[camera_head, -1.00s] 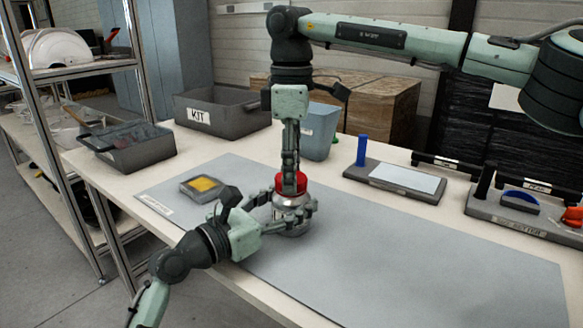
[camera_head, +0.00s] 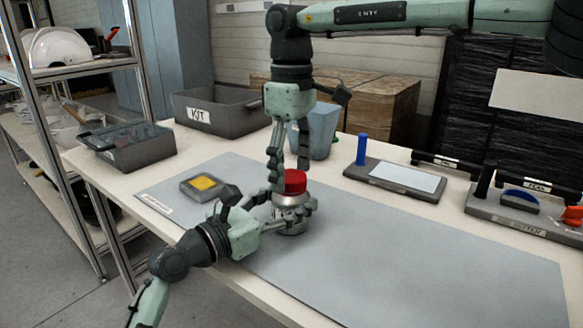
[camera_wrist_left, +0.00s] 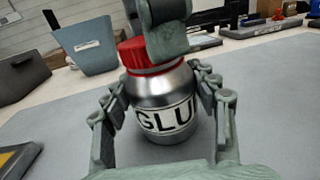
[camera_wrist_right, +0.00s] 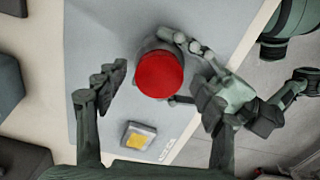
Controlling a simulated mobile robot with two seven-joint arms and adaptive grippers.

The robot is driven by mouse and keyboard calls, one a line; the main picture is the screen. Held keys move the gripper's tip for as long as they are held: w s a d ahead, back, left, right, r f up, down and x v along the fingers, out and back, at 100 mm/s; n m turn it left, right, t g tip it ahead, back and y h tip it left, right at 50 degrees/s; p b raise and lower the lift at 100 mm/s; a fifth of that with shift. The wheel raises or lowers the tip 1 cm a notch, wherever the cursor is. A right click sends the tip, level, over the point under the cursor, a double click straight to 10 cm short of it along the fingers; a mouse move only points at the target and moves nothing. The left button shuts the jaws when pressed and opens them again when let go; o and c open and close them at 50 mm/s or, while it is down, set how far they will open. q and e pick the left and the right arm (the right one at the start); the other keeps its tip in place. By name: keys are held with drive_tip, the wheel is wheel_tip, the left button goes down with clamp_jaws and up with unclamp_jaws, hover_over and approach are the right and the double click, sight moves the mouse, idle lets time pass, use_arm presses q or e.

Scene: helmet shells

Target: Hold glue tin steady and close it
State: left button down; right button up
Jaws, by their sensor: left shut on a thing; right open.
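The glue tin (camera_head: 291,214) is a silver can with a red lid (camera_head: 295,181), standing upright on the grey mat (camera_head: 400,260). In the left wrist view the tin (camera_wrist_left: 165,92) shows a "GLU" label, and the red lid sits on its top. My left gripper (camera_head: 293,212) is shut around the tin's body from the front left. My right gripper (camera_head: 290,178) points down from above and is open, its fingers spread to either side of the lid. The right wrist view looks down on the red lid (camera_wrist_right: 160,74) between the parted fingers, apart from them.
A small grey block with a yellow top (camera_head: 203,185) lies on the mat at left. Behind stand a KIT bin (camera_head: 215,108), a blue-grey bin (camera_head: 322,128) and a tray with a blue post (camera_head: 395,180). The right part of the mat is clear.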

drive_tip(key=shift+r, duration=2.25)
drive_tip(key=shift+c, duration=0.4)
